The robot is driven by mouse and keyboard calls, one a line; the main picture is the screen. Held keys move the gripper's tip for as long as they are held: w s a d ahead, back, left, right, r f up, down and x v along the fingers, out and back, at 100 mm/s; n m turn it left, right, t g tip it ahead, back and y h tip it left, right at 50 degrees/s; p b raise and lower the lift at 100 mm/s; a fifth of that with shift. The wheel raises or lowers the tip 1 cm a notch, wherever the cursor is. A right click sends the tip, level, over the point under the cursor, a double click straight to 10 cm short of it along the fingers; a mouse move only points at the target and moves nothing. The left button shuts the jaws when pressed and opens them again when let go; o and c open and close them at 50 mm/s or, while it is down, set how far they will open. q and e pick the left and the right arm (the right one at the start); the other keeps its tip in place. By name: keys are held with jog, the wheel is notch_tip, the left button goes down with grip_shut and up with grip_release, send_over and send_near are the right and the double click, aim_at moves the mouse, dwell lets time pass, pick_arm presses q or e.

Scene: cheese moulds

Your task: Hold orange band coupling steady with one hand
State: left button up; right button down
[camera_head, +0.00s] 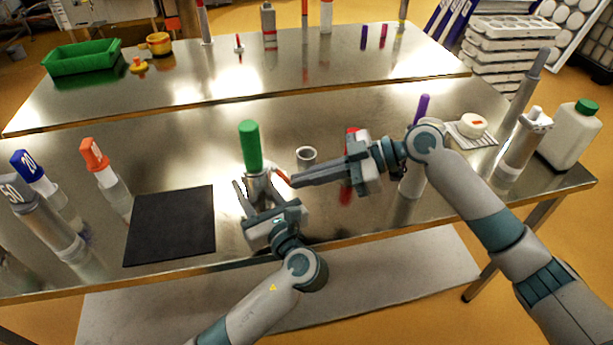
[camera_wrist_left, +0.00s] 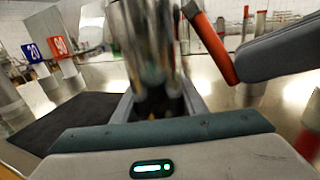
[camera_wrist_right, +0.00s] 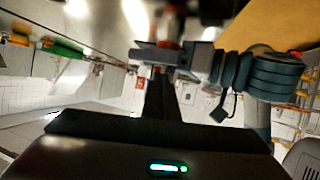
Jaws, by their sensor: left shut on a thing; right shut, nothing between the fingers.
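A shiny metal coupling (camera_wrist_left: 150,45) stands upright between the fingers of my left gripper (camera_head: 256,194), which is shut on it. A green cylindrical handle (camera_head: 250,146) rises above it in the head view. An orange lever (camera_head: 281,174) sticks out from the coupling's right side; it also shows large in the left wrist view (camera_wrist_left: 210,48). My right gripper (camera_head: 293,182) is shut and empty, its tips beside the lever's lower end. I cannot tell whether they touch. The coupling's lower part is hidden by my left gripper in the head view. An orange band is not clearly visible.
A black mat (camera_head: 170,226) lies left of the coupling. A small grey cup (camera_head: 306,156) stands just behind my right gripper. Cylinders with blue (camera_head: 27,165) and orange (camera_head: 94,153) tags stand at the left. A white bottle (camera_head: 570,135) stands at the right.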

jog(key=shift+r, duration=0.15)
jog(key=shift+r, duration=0.65)
jog(key=shift+d, duration=0.1)
jog(key=s+v, duration=0.1)
jog(key=v, duration=1.2)
jog(key=shift+d+f, duration=0.2)
jog(key=shift+d, duration=0.2)
jog(key=shift+s, duration=0.15)
